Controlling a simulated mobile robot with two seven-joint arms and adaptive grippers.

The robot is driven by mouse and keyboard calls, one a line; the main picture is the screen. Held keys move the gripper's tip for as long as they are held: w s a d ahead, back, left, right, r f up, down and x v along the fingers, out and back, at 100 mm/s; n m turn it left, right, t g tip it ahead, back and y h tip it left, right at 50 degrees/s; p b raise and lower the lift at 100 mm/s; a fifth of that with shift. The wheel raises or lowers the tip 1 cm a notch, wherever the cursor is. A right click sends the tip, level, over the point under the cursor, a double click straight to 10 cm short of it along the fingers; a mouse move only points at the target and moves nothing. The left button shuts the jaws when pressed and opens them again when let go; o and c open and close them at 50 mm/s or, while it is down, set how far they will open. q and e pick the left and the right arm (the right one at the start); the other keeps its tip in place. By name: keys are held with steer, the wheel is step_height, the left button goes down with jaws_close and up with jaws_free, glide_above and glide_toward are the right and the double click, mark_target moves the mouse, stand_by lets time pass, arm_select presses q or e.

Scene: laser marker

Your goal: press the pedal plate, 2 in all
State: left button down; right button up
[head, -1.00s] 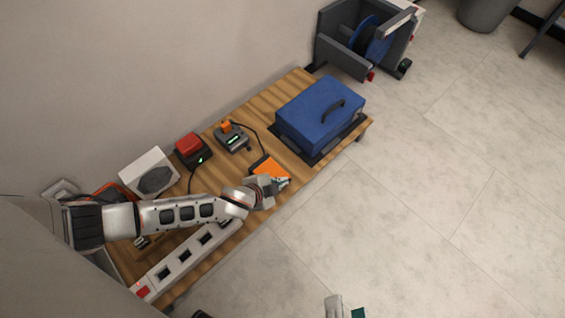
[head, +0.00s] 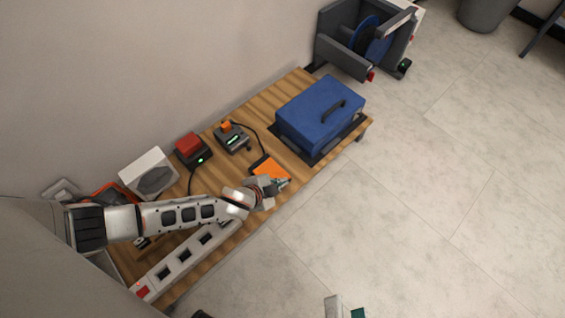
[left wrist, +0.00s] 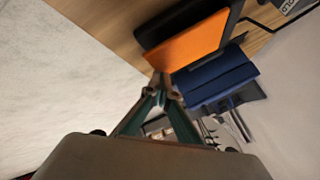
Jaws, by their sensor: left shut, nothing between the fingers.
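The orange pedal plate (head: 268,167) sits in a dark base near the front edge of the wooden bench, and it also shows in the left wrist view (left wrist: 187,40). My left gripper (head: 285,183) is shut and empty. Its fingertips are at the plate's front edge; in the left wrist view the teal fingers (left wrist: 163,92) meet just by the orange corner. I cannot tell whether they touch the plate. My left wrist hides part of the plate's near side. Part of my right gripper (head: 345,308) shows at the bottom edge of the head view, mostly cut off.
A blue case (head: 320,112) stands on the bench (head: 298,80) right of the pedal. Behind the pedal are a grey device with an orange knob (head: 231,137) and a red button box (head: 192,149). A white power strip (head: 187,262) lies under my left arm. The floor in front is clear.

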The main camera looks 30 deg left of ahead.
arm_select(q)
steer(key=shift+f, duration=0.65)
stand_by(0.8)
steer(key=shift+r+p, duration=1.25)
steer(key=shift+r, duration=0.2)
arm_select(e)
steer(key=shift+t, duration=0.4)
steer(key=r, duration=0.1)
steer(key=w+r, duration=0.1)
steer(key=r, duration=0.1)
steer(key=shift+w+r, duration=0.25)
steer(key=shift+r, duration=0.15)
arm_select(q)
steer(key=shift+f, duration=0.15)
